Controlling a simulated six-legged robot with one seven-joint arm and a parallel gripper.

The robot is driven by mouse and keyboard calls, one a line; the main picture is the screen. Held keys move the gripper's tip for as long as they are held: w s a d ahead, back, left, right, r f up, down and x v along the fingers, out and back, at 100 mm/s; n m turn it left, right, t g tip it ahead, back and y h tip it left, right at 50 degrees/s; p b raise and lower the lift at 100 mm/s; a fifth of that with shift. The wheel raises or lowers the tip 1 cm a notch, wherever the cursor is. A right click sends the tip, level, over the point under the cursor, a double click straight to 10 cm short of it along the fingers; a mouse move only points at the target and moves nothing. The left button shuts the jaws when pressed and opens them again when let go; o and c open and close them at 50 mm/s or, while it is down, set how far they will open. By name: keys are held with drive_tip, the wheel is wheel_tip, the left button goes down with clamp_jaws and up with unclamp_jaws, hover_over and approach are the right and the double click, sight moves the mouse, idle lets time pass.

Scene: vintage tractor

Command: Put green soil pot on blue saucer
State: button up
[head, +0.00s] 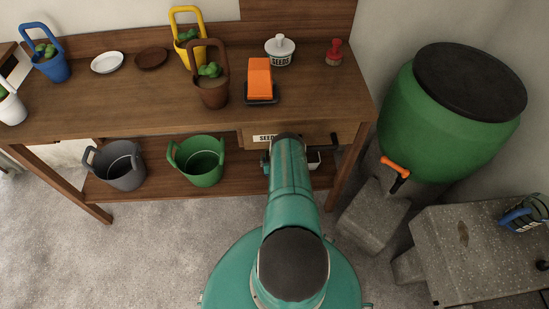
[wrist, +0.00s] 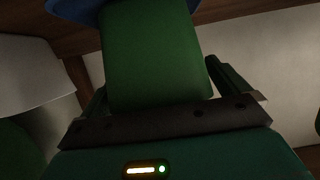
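In the wrist view a broad, smooth green piece (wrist: 152,55) fills the space between the fingers of my gripper (wrist: 158,80). It may be part of the green soil pot, but I see no soil or plant to tell. A dark blue curved edge (wrist: 72,9) shows beyond its far end; I cannot tell if it is the blue saucer. The fingers lie close against both sides of the green piece; whether they are clamped is unclear. In the head view my arm reaches to the front of the bench and hides the gripper. No blue saucer shows plainly there.
The bench (head: 100,118) holds blue (head: 52,69), yellow (head: 187,42) and brown (head: 213,93) plant pots, white (head: 107,63) and brown (head: 151,58) saucers, and an orange block (head: 259,77). Grey (head: 122,176) and green (head: 204,174) buckets stand below. A green barrel (head: 425,120) is at right.

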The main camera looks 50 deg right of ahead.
drive_tip(key=shift+a+r, duration=0.1)
drive_tip(key=shift+r, duration=0.05)
drive_tip(key=v, duration=1.2)
idle(0.5)
